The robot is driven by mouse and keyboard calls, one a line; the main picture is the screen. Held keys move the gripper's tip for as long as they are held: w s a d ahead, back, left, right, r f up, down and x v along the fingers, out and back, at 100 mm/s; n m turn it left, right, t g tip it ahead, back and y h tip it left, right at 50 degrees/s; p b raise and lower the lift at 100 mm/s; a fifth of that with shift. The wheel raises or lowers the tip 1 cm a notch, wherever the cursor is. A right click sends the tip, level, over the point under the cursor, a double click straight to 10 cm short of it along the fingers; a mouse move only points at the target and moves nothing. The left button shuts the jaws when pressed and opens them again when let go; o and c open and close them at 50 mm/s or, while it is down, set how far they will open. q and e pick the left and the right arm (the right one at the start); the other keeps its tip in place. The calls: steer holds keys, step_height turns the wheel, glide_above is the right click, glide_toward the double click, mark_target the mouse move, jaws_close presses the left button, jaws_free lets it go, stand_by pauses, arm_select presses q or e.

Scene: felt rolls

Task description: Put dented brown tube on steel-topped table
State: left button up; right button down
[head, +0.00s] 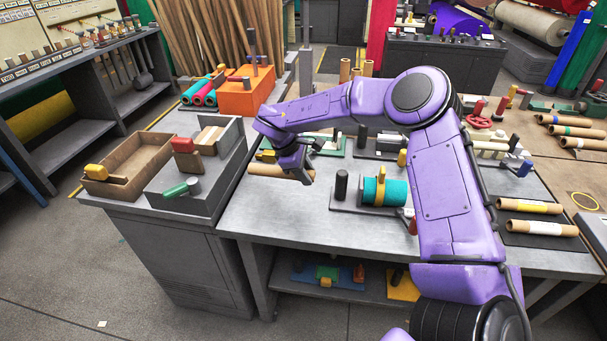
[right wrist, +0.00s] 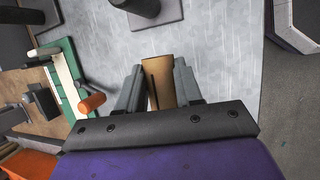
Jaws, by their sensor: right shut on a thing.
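A brown tube (head: 267,171) with a dark slit-like mark on its side is in the jaws of my right gripper (head: 303,174). In the right wrist view the brown tube (right wrist: 158,80) sits between both fingers, which touch its sides. In the head view it lies level over the left part of the steel-topped table (head: 265,218). I cannot tell whether it touches the top. The scratched grey top (right wrist: 215,60) fills the middle of the right wrist view. My left gripper is not in view.
A teal roll in a holder (head: 381,191) and a dark upright post (head: 341,185) stand right of the gripper. A grey cabinet carries a brown open box (head: 130,170) on the left. More brown tubes (head: 530,206) lie on a dark mat at right. The table's front left is clear.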

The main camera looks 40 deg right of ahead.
mark_target(306, 200)
steer(key=w, duration=0.1)
steer(key=w+f, duration=0.2)
steer(key=shift+w+a, duration=0.25)
steer(key=shift+s+d+r+b, duration=0.1)
steer(key=shift+s+d+b, duration=0.05)
steer(key=shift+s+b, duration=0.65)
steer(key=shift+b, duration=0.05)
steer(key=f+b, duration=0.7)
steer(key=shift+w+f, duration=0.25)
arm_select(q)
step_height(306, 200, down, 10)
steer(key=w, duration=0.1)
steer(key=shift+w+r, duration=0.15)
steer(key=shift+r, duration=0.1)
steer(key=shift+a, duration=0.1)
arm_select(e)
steer(key=shift+r, duration=0.1)
steer(key=shift+s, duration=0.1)
steer(key=c, duration=0.7)
jaws_free()
steer(key=shift+o, duration=0.2)
steer(key=shift+f, duration=0.2)
